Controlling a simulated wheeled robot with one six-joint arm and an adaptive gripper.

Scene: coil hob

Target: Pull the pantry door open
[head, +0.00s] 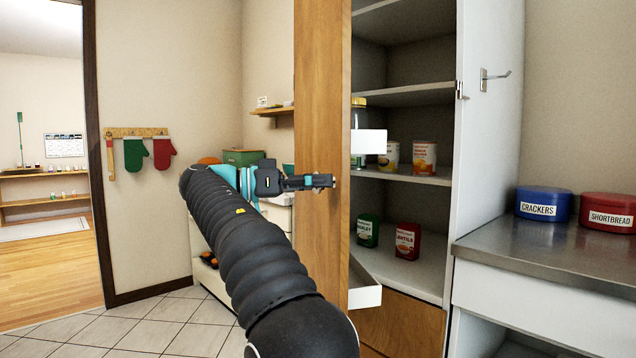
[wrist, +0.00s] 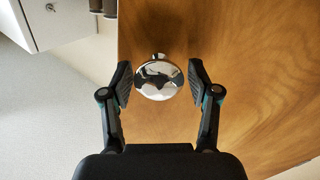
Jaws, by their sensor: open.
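The pantry door (head: 321,120) is a wooden panel standing well open, swung out from the pantry (head: 450,200), and its shelves show to the right of it. In the wrist view the wooden door face (wrist: 260,60) fills much of the picture, with a round shiny metal knob (wrist: 160,80) on it. My gripper (head: 325,181) is at the door's face in the head view. In the wrist view my gripper (wrist: 158,84) is open, its fingers on either side of the knob with small gaps. The knob is hidden in the head view.
Tins and boxes stand on the pantry shelves, among them a red box (head: 407,241) and a green one (head: 367,230). A counter (head: 560,245) with a blue tin (head: 543,204) and a red tin (head: 607,212) is at the right. Tiled floor (head: 150,325) is clear at the lower left.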

